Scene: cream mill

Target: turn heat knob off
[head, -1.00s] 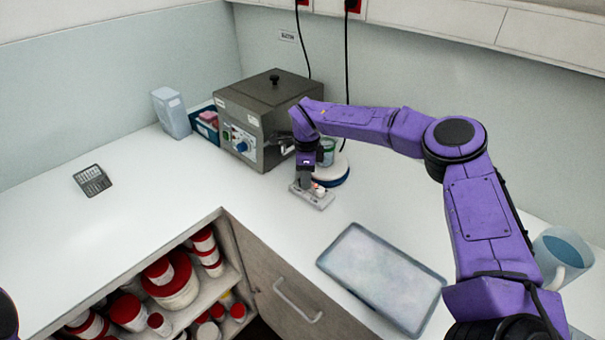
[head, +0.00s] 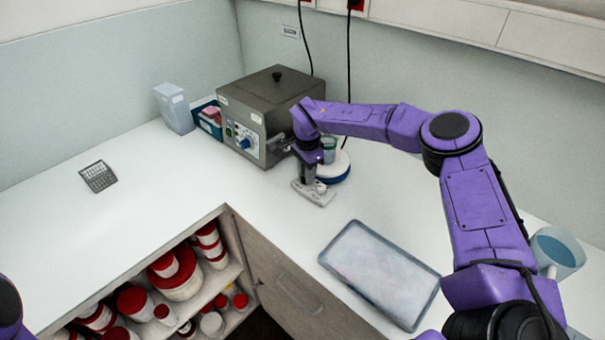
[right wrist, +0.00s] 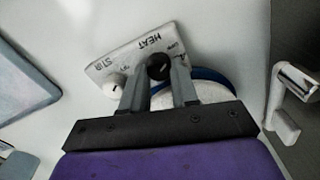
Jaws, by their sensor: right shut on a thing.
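The stirrer hotplate has a round white top with a blue rim (head: 334,168) and a pale control panel (head: 322,197) on the counter in front of it. In the right wrist view the panel (right wrist: 118,58) carries the words HEAT and STIR. The black heat knob (right wrist: 158,64) sits between the fingers of my right gripper (right wrist: 160,77), which is shut on it. A white stir knob (right wrist: 113,86) is beside it, clear of the fingers. In the head view my right gripper (head: 308,178) points down at the panel and hides the heat knob. My left gripper is out of view.
A grey metal oven-like box (head: 268,115) stands close behind my right gripper. A green-tinted beaker (head: 328,146) is near the hotplate. A shallow tray (head: 380,275) lies nearer, with a blue jug (head: 556,252) at the right. The left counter is mostly clear.

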